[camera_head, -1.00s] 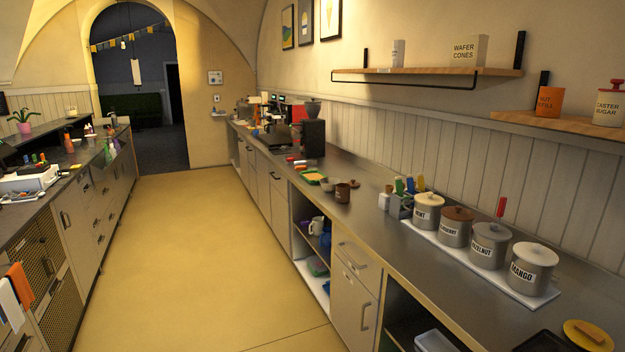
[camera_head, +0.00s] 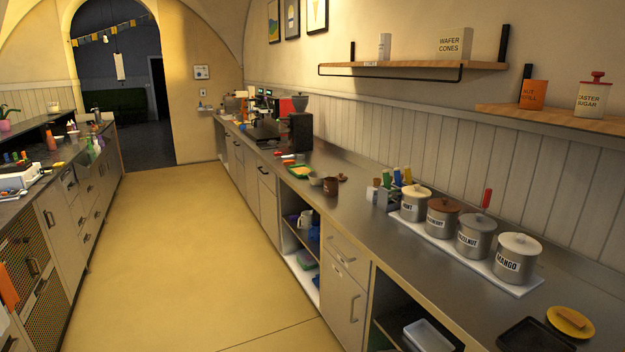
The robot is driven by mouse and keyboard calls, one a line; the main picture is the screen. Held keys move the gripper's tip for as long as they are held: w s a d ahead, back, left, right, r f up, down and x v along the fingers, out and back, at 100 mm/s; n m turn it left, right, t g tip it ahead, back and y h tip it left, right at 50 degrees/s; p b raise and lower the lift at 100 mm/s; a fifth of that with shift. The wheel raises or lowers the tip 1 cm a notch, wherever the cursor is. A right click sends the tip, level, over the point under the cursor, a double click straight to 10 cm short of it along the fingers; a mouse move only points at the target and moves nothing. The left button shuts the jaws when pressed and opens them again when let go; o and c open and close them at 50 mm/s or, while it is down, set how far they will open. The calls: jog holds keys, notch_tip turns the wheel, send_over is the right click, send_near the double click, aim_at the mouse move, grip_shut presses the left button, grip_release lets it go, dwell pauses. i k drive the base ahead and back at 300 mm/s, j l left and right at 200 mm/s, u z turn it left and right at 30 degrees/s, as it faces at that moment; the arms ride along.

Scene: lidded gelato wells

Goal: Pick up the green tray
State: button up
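A small green tray (camera_head: 299,171) lies on the steel counter (camera_head: 345,235) on the right, partway along toward the far end. Something pale yellow or orange shows on it, too small to tell. A brown mug (camera_head: 330,186) and a small bowl stand just nearer than the tray. My gripper is not in view.
Four-sided open shelves and drawers (camera_head: 345,300) front the right counter. Lidded wells, such as the mango one (camera_head: 517,258), stand on a white board nearer me. A black tray (camera_head: 535,335) and yellow plate (camera_head: 570,321) lie closest. The yellow floor (camera_head: 190,260) is clear.

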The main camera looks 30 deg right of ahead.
aim_at(299, 170)
jog(key=i+z, duration=0.15)
jog(key=i, duration=3.9)
jog(key=i+z, duration=0.1)
jog(key=i, duration=0.5)
jog(key=i+j, duration=0.2)
jog(key=i, duration=0.45)
jog(key=i+j+z, duration=0.15)
jog(key=i, duration=0.45)
jog(key=i+l+z, duration=0.1)
jog(key=i+z, duration=0.5)
jog(key=z, duration=0.2)
jog(key=i+j+z, duration=0.1)
jog(key=i+z, duration=0.3)
jog(key=i+l+z, duration=0.1)
jog(key=i+z, duration=0.15)
jog(key=z, duration=0.15)
